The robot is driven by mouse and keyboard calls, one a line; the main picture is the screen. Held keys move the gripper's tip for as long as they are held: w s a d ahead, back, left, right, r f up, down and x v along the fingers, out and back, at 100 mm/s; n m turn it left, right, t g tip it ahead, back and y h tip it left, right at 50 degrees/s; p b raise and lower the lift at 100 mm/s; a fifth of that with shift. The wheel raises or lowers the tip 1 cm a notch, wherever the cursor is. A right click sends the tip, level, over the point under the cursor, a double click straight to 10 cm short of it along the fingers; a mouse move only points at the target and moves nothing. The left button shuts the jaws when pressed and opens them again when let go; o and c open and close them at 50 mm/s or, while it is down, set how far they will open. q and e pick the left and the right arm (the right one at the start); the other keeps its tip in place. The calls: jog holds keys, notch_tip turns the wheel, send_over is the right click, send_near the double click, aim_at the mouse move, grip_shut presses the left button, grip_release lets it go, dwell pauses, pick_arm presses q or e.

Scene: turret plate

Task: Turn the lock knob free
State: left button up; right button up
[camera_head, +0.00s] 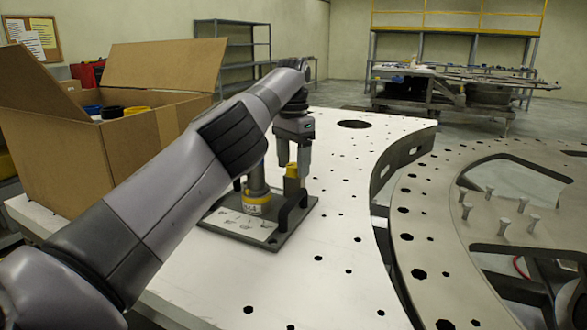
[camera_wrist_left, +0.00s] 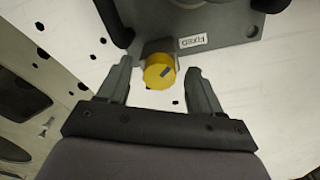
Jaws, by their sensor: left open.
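The lock knob (camera_wrist_left: 160,71) is yellow with a dark mark on its face, beside a label reading FIXED. It also shows in the head view (camera_head: 291,171) on a dark grey base plate (camera_head: 262,238) with dark handles. My left gripper (camera_wrist_left: 158,78) is open, with one finger on each side of the knob and visible gaps between. In the head view my left gripper (camera_head: 293,160) points down over the knob. A grey post with a yellow ring (camera_head: 257,204) stands on the same plate. My right gripper is not in view.
The base plate sits on a white table (camera_head: 350,240) with several holes. An open cardboard box (camera_head: 95,160) with items inside stands at the left. A curved metal plate (camera_head: 440,225) with several upright pegs lies at the right.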

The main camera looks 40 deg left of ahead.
pick_arm(q)
jog(key=c, duration=1.1)
jog(key=shift+o, duration=0.2)
jog(key=shift+n, duration=0.4)
jog(key=n, duration=0.4)
jog(key=shift+d+b, duration=0.1)
jog(key=shift+b, duration=0.2)
jog(key=n, duration=0.3)
jog(key=shift+n, duration=1.3)
jog(key=shift+w, duration=0.1)
jog(key=o, duration=1.1)
jog(key=shift+c, duration=0.2)
